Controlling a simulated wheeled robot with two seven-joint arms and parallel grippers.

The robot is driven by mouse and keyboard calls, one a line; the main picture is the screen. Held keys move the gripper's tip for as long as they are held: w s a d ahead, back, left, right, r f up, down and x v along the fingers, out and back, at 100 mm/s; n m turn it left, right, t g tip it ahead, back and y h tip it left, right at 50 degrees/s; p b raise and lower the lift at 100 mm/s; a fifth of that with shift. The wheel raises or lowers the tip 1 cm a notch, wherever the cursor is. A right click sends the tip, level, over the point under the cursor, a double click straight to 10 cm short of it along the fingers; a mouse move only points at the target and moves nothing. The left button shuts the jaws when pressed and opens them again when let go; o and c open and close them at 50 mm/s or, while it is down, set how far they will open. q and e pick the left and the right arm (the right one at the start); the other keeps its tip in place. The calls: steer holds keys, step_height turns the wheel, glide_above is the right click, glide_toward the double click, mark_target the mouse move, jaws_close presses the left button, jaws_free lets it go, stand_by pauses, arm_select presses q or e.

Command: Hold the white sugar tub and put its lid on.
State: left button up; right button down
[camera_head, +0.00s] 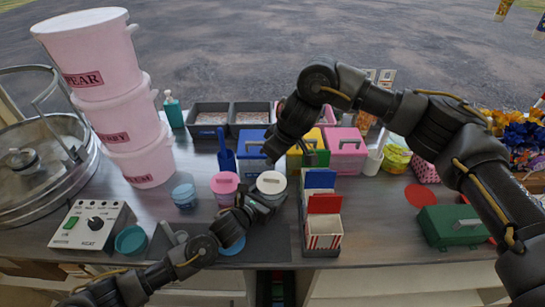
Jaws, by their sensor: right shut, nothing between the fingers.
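The white sugar tub (271,195) stands at the front middle of the counter. A pale round lid (271,182) with a small grey grip shows on its top; I cannot tell if it is fully seated. My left gripper (262,205) reaches in from the lower left and is shut on the tub's near side, hiding part of its wall. My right gripper (272,152) comes down from the upper right. It is shut and empty, just behind and above the tub, apart from the lid.
A pink tub (225,187) stands close left, with a blue tub (184,195) beyond. Blue, yellow and pink boxes (346,150) stand behind. Tall pink buckets (130,125) rise at left. A blue disc (233,247) lies in front.

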arm_select(q)
steer(key=o, duration=0.9)
steer(key=shift+o, duration=0.2)
steer(key=shift+f, duration=0.2)
arm_select(e)
steer(key=shift+f, duration=0.1)
arm_select(q)
steer(key=b+v, duration=0.2)
steer(key=v, duration=0.8)
steer(key=shift+r, duration=0.1)
arm_select(e)
steer(key=shift+f, duration=0.95)
arm_select(q)
steer(key=shift+s+a+r, duration=0.2)
steer(key=shift+s, duration=0.15)
